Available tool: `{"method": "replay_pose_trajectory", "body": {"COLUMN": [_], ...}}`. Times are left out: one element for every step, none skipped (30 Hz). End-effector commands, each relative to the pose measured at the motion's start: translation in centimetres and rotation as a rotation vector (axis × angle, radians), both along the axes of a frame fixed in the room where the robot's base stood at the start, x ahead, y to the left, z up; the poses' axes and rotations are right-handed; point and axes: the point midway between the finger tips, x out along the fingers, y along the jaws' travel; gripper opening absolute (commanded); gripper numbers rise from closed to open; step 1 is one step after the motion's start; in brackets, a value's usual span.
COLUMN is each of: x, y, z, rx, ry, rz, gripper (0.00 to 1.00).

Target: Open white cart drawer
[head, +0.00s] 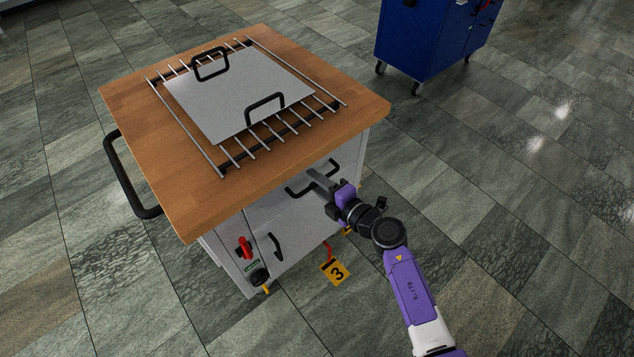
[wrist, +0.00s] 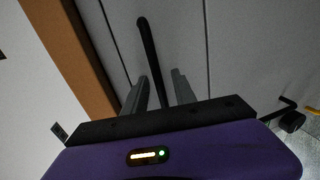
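The white cart (head: 215,262) stands at left centre with a wooden top. Its upper drawer front (head: 262,215) is light grey-white and looks flush with the cart. A black bar handle (head: 298,191) on it is partly hidden by my gripper (head: 318,180). In the wrist view, my gripper (wrist: 159,78) is open, its two grey fingers apart. The black handle (wrist: 147,42) runs between the fingers, with a gap visible on both sides. The drawer front (wrist: 178,30) fills the view behind it. I cannot tell whether a finger touches the handle.
A metal rack with a handled grey plate (head: 235,95) lies on the wooden top (head: 350,118). A black side handle (head: 130,180) sticks out left. A blue cabinet (head: 420,45) stands behind; floor at right is clear.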

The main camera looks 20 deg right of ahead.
Motion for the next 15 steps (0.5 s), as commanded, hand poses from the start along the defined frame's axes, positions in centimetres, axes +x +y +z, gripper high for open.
{"method": "replay_pose_trajectory", "body": {"x": [-0.01,-0.02,-0.02,-0.02,-0.02,-0.03,-0.03,-0.03,-0.03,-0.04,-0.03,-0.04,-0.04,-0.04,-0.04], "y": [0.01,0.0,0.0,0.0,0.0,-0.01,-0.01,-0.01,-0.01,-0.01,-0.01,-0.01,-0.01,-0.01,-0.01], "z": [0.01,0.0,0.01,0.01,0.01,0.01,0.01,0.01,0.01,0.01,0.01,0.0,0.0,0.0,0.0], "rx": [0.0,0.0,0.0,0.0,0.0,0.0,0.0,0.0,0.0,0.0,0.0,0.0,0.0,0.0,0.0], "ry": [0.0,0.0,0.0,0.0,0.0,0.0,0.0,0.0,0.0,0.0,0.0,0.0,0.0,0.0,0.0], "rz": [0.0,0.0,0.0,0.0,0.0,0.0,0.0,0.0,0.0,0.0,0.0,0.0,0.0,0.0,0.0], "gripper": [0.33,0.31,0.23,0.17,0.11,0.03,0.0,0.0,0.0,0.0,0.0,0.0,0.0,0.0,0.0]}}
